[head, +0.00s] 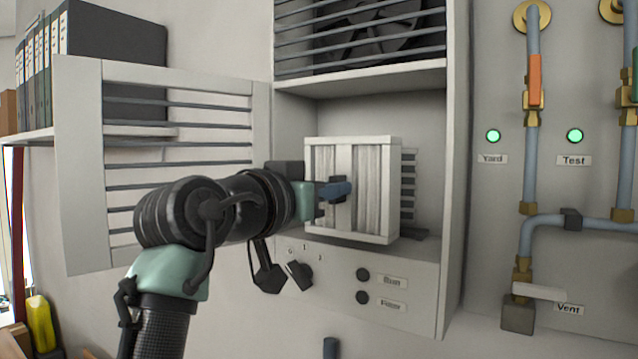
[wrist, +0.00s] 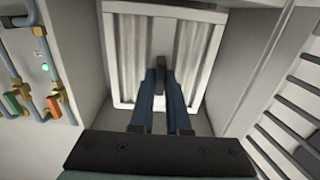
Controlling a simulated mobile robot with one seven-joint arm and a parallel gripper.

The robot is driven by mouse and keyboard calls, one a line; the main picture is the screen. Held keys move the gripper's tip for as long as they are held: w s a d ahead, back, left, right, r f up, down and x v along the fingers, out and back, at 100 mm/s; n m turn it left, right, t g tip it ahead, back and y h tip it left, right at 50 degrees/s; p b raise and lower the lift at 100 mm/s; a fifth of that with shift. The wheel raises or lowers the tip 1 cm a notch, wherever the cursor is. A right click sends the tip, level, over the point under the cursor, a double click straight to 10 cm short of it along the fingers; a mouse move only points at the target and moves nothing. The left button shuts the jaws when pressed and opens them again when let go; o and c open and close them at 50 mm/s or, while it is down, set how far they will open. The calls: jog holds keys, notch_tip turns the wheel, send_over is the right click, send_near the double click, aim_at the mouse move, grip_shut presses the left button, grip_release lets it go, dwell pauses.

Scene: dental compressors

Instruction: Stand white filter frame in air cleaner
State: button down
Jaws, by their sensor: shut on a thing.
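The white filter frame (head: 376,190) has a pleated grey-white face and stands upright in the open bay of the air cleaner (head: 455,120). My gripper (head: 340,190) is in front of the frame, shut on the dark tab at the middle of its face. The frame hides part of the slotted back wall.
The louvred door (head: 180,215) hangs open at the left, behind my arm. Below the bay is a panel with a rotary knob (head: 299,274) and two buttons. Pipes with an orange valve handle (head: 535,80) run on the right wall. A shelf of binders is at far left.

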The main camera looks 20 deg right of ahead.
aim_at(343, 196)
jog(key=shift+p+x, duration=1.15)
jog(key=shift+x, duration=1.3)
jog(key=shift+a+f+b, duration=0.1)
jog(key=shift+f+b, duration=0.3)
jog(key=shift+f, duration=0.3)
jog(key=shift+c, duration=1.7)
grip_release()
jog(key=shift+s, duration=0.1)
jog(key=b+v, duration=0.4)
jog(key=v, duration=0.8)
jog(key=shift+f, duration=0.1)
